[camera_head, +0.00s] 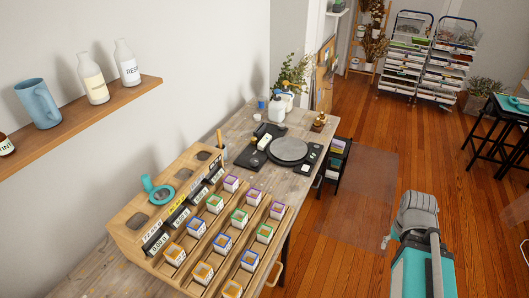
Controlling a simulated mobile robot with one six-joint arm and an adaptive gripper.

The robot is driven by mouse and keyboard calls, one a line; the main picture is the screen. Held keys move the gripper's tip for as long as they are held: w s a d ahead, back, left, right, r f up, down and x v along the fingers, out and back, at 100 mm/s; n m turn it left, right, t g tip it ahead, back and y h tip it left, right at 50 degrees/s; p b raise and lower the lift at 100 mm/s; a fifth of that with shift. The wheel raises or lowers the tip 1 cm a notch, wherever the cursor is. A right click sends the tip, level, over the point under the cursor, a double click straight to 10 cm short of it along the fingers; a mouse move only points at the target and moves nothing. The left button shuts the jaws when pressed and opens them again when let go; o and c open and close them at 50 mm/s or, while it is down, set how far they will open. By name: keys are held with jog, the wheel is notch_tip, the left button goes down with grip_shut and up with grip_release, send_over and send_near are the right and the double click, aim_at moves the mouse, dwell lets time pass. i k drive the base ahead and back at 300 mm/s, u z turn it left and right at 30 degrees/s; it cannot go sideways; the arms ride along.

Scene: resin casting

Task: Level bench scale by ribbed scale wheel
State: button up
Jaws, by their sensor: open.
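The bench scale (289,149) stands on the far half of the wooden workbench. It has a dark body and a round grey pan. Its ribbed wheel is too small to make out in this view, and I cannot tell whether the scale is level. Part of my teal and grey arm shows at the lower right, over the floor and well apart from the bench. My gripper is not visible.
A wooden rack (125,230) with several small labelled cubes fills the near bench. A white bottle (277,109) and a plant (293,72) stand behind the scale. A wall shelf (80,130) holds a blue jug (38,103) and bottles. Floor right of the bench is open.

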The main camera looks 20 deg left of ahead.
aim_at(253, 162)
jog(key=u, duration=0.35)
jog(key=i, duration=1)
jog(key=u, duration=0.7)
